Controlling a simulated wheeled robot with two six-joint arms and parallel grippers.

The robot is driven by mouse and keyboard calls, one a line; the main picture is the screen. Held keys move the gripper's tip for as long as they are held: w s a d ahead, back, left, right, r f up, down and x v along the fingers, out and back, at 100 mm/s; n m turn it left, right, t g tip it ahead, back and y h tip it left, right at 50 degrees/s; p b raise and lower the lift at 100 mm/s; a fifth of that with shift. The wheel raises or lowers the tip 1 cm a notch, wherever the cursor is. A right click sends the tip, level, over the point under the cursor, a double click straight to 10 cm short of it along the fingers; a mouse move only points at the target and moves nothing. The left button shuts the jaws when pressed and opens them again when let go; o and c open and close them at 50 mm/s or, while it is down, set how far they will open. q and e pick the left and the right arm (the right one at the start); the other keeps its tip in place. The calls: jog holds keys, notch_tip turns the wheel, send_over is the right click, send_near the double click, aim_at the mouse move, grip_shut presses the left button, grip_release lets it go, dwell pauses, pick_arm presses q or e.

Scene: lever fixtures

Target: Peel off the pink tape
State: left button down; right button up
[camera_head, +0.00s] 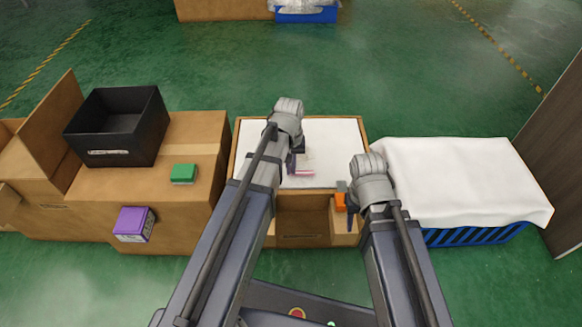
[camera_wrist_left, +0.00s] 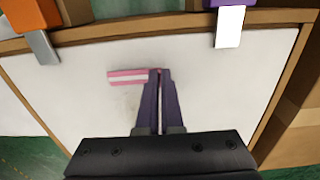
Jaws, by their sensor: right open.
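The pink tape (camera_wrist_left: 125,78), a short strip with a pale middle band, lies on the white board (camera_wrist_left: 60,90). In the head view the tape (camera_head: 304,173) shows just right of my left gripper (camera_head: 294,163). In the left wrist view my left gripper (camera_wrist_left: 160,72) has its two dark fingers nearly together at the tape's right end. A bit of pink shows between the fingertips, so it looks shut on the tape. My right gripper (camera_head: 349,212) is open and empty near the board's front right edge.
An orange-handled scraper (camera_wrist_left: 42,47) and a purple-handled one (camera_wrist_left: 229,27) hang at the board's front edge; the orange handle (camera_head: 340,203) is beside my right gripper. Cardboard boxes (camera_head: 195,137) stand left, a cloth-covered blue crate (camera_head: 465,180) right.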

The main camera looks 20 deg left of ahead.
pick_arm(q)
jog(key=shift+r, duration=0.25)
dwell(0.3)
jog(key=shift+r+p, duration=1.85)
jog(key=shift+p, duration=0.2)
jog(key=shift+r, duration=0.1)
